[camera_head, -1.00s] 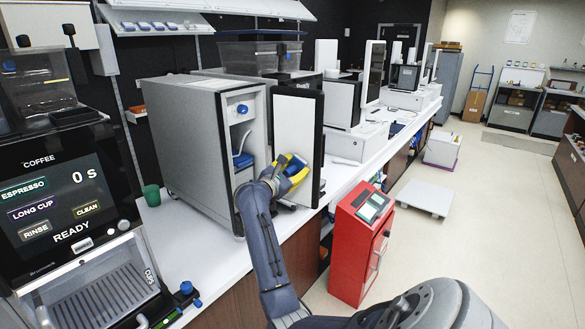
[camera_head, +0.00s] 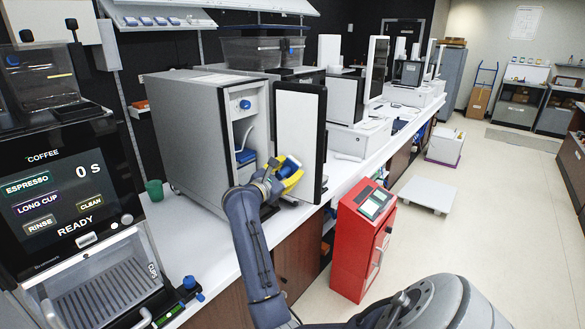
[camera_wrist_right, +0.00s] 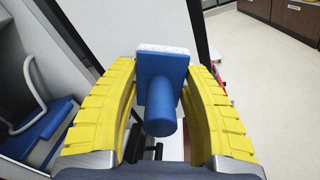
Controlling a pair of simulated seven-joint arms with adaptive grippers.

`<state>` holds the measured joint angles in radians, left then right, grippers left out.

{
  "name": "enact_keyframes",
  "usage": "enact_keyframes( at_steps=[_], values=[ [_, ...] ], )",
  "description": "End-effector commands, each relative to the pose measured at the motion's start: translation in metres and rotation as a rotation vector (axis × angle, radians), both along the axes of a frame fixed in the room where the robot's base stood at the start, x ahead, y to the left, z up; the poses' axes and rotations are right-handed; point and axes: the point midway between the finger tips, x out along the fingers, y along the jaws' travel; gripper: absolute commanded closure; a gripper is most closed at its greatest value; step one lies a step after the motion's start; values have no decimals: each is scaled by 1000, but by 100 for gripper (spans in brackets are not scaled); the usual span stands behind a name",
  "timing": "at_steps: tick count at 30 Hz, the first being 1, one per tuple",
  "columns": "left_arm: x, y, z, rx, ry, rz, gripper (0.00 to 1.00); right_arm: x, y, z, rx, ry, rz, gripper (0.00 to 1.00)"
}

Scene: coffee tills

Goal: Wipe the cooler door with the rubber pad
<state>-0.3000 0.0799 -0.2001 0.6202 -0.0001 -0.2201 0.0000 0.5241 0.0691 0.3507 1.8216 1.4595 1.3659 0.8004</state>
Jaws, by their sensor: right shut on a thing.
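The cooler door (camera_head: 299,125) stands open, a white panel in a black frame, hinged on the grey cooler (camera_head: 190,130). My right gripper (camera_head: 285,174) has yellow fingers and is at the lower part of the door's white face. It is shut on the rubber pad (camera_wrist_right: 162,62), which has a blue back, a pale face and a round blue handle between the fingers (camera_wrist_right: 160,110). The pad also shows small in the head view (camera_head: 289,163). The pad is close to the door panel (camera_wrist_right: 135,25); whether it touches I cannot tell. My left gripper is not in view.
A coffee machine (camera_head: 70,190) stands at the left, with a green cup (camera_head: 154,190) on the white counter (camera_head: 190,235). A red cabinet (camera_head: 352,255) stands on the floor right of the counter. The cooler's inside shows a blue item (camera_head: 246,156). More machines line the counter behind.

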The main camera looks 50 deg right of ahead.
Motion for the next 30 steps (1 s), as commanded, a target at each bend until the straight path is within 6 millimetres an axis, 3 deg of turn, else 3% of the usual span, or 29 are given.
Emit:
enact_keyframes(
  at_steps=[19,30],
  values=[
    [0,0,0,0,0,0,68,-2,10,0,-1,0,0,83],
    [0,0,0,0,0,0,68,-5,34,0,0,-1,1,83]
  ],
)
